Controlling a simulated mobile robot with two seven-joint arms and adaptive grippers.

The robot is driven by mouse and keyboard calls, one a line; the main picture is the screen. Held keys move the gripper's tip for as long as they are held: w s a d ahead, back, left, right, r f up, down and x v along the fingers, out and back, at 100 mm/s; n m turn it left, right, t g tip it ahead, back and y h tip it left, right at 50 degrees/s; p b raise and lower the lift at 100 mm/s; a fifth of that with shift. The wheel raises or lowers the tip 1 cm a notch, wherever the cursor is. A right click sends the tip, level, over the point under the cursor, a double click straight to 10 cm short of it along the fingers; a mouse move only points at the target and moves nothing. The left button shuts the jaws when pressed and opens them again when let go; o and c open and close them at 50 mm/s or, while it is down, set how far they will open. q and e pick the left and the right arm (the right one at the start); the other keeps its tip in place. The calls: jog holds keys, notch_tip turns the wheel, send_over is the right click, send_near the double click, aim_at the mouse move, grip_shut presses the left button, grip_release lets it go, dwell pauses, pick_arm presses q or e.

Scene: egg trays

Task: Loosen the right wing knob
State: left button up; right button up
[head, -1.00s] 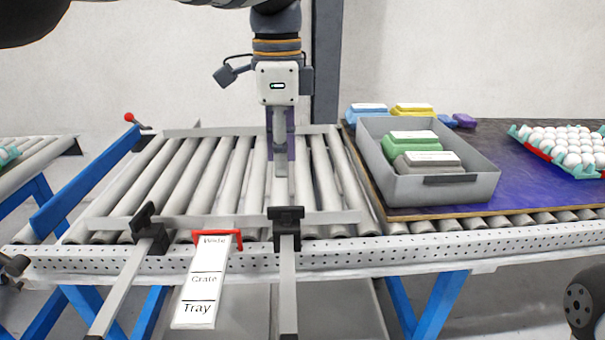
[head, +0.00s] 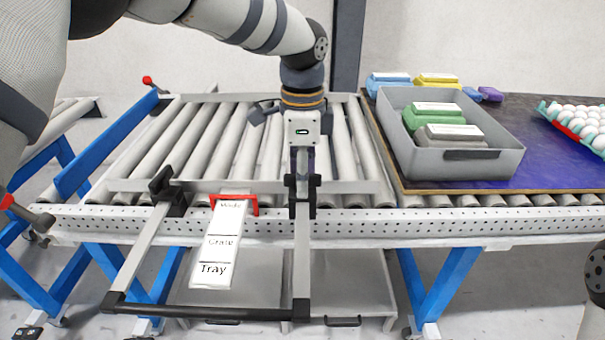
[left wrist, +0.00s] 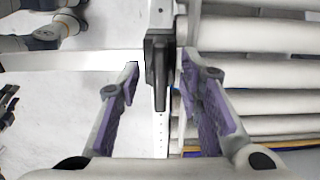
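The right wing knob (head: 302,192) is a black clamp piece on the roller frame's front rail, at the top of the right grey arm of a U-shaped bracket. My left gripper (head: 303,171) points down right at it and partly covers it in the head view. In the left wrist view, the knob (left wrist: 158,75) is a dark narrow wing between the fingers of my open left gripper (left wrist: 160,72). Gaps show on both sides; I cannot tell the depth. The left wing knob (head: 168,192) is on the same rail, farther left. My right gripper is not in view.
A white label (head: 216,245) with a red clip hangs between the bracket arms. A black crossbar (head: 200,312) joins their lower ends. A red-tipped lever (head: 25,212) is at far left.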

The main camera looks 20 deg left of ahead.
pick_arm(q)
grip_shut()
jog(key=shift+r+n, duration=0.1)
jog(key=shift+n, duration=0.3)
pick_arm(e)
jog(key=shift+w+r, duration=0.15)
pick_arm(q)
jog(key=shift+r+n+p, duration=0.1)
jog(key=shift+n+p, duration=0.3)
jog(key=shift+n, duration=0.6)
jog(key=n, duration=0.2)
jog(key=shift+n, duration=0.4)
jog(key=n+p, duration=0.1)
jog(key=n, duration=1)
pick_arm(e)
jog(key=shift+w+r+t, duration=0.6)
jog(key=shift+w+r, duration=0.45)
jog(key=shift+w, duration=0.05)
pick_arm(q)
jog(key=shift+f+n, duration=0.2)
jog(key=shift+n, duration=0.2)
